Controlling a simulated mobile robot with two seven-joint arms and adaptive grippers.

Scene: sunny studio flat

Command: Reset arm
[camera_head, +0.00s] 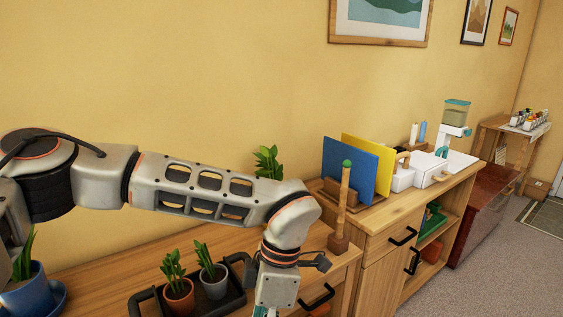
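My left arm (205,187) comes in from the left and reaches across the front of the yellow wall. It bends down at the wrist (278,285) beside the plant tray. The wrist runs out of the bottom edge of the picture, so the gripper's fingers are hidden and I cannot see whether it holds anything. My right arm and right gripper do not show.
A black tray (146,307) with two potted plants (179,289) (213,282) sits on the wooden cabinet, close to my wrist. A blue pot (27,292) is at left. A wooden stick on a base (342,210), blue board (349,168) and yellow board (367,165) stand right. Grey floor (490,255) is clear.

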